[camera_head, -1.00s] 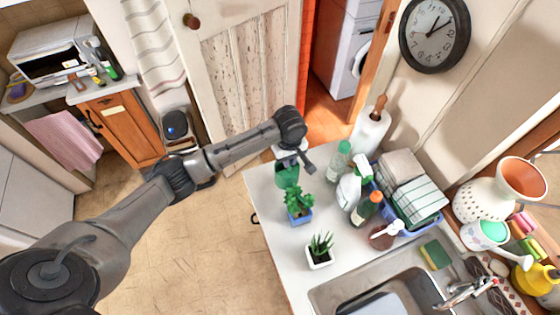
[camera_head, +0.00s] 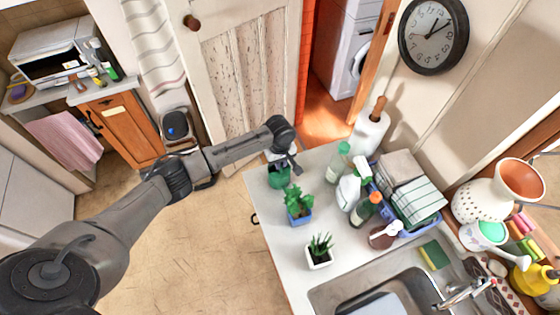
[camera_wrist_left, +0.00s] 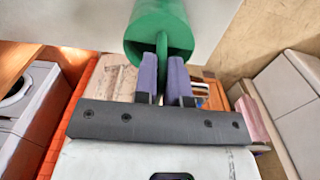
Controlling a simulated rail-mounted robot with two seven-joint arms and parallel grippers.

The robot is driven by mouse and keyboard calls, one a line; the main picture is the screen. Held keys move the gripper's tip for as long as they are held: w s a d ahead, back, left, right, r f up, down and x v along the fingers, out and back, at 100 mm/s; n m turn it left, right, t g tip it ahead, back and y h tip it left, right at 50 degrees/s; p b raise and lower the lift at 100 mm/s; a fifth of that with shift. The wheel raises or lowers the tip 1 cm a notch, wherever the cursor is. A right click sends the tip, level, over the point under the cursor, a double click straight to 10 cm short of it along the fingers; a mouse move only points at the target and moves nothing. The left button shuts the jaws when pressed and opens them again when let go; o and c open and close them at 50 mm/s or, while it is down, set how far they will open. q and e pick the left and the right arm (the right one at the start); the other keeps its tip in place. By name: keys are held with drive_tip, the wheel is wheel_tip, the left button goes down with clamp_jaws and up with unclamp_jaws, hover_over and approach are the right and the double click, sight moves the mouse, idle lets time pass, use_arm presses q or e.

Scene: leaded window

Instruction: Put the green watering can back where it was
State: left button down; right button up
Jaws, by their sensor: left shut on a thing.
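The green watering can (camera_head: 279,176) is at the back left corner of the white counter (camera_head: 283,252), behind the plant in the blue pot. My left gripper (camera_head: 281,157) is above it, with the arm reaching in from the left. In the left wrist view, the two purple-padded fingers of the gripper (camera_wrist_left: 163,85) are shut on the handle of the green can (camera_wrist_left: 160,25). I cannot tell whether the can's base touches the counter. My right gripper is not in view.
A leafy plant in a blue pot (camera_head: 299,216) and a small plant in a white pot (camera_head: 319,259) stand close by. Bottles, a spray bottle (camera_head: 353,187) and a paper roll (camera_head: 369,131) stand to the right. The sink (camera_head: 375,285) is at front right.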

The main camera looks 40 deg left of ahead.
use_arm(q)
drive_tip(key=c, duration=1.6)
unclamp_jaws()
drive_tip(key=shift+f, duration=0.15)
drive_tip(key=shift+c, duration=0.2)
drive_tip(key=o, duration=0.5)
drive_tip(key=shift+c, duration=0.2)
